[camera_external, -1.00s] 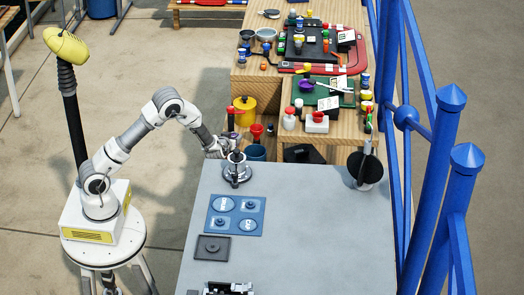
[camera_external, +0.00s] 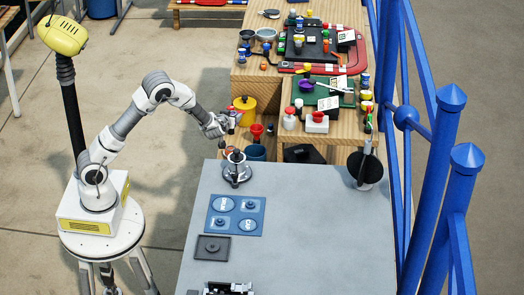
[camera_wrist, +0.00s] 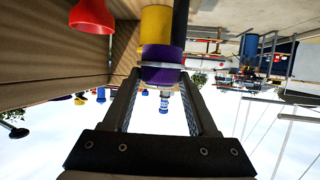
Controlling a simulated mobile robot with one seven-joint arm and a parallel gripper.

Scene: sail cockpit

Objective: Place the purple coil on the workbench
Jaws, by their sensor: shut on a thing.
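My gripper (camera_external: 228,122) is raised at the near edge of the wooden shelving, above and behind the metal stand. In the wrist view, its fingers (camera_wrist: 160,74) are closed around a purple coil (camera_wrist: 162,54), which sits at the fingertips with a pale rim below it. In the outside view the coil is too small to tell clearly. The grey-topped workbench (camera_external: 310,230) fills the lower middle of the outside view. The metal stand with an upright post (camera_external: 236,174) is on its far left corner, apart from the gripper.
A blue mat with round pads (camera_external: 235,228) and a dark square plate (camera_external: 212,247) lie on the workbench. A dark round holder (camera_external: 366,168) stands at its far right. A yellow canister (camera_external: 244,110) is beside the gripper. Blue railings (camera_external: 437,160) border the right. The workbench middle is clear.

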